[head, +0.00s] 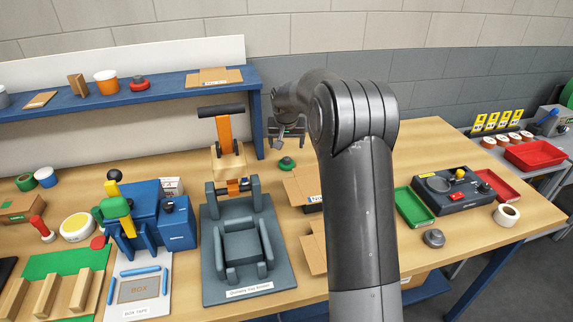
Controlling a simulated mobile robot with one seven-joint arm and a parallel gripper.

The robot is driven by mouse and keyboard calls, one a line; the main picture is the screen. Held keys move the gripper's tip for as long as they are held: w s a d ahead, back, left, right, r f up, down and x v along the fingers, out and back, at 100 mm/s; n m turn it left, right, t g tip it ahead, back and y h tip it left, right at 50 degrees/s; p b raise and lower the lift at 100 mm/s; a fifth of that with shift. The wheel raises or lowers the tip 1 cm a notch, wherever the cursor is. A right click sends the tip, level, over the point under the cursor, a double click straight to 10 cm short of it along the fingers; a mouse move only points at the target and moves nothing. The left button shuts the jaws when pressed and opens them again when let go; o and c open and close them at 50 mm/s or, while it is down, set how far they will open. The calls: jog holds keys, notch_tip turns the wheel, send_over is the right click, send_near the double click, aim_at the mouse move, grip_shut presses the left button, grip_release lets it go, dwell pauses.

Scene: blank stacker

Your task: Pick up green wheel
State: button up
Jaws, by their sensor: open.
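A small green round piece (287,163) with a dark top lies on the wooden bench, left of my arm; it looks like the green wheel. My gripper (286,142) is behind it in the picture, over the back of the bench, with its fingers pointing down. The fingers are apart and nothing shows between them. I cannot tell the exact gap between gripper and wheel. A green roll (46,177) lies at the far left, and part of a green round thing (567,96) shows at the right edge.
A grey fixture (241,245) with an orange lever clamp (225,135) stands left of the wheel. Cardboard boxes (302,188) lie close to its right, partly behind my arm. A blue shelf (170,98) runs along the back left. A green tray (414,207) sits right of my arm.

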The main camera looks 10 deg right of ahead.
aim_at(287, 158)
jog(key=x, duration=1)
jog(key=shift+s+f, duration=0.1)
jog(key=shift+f, duration=0.05)
jog(key=c, duration=1.1)
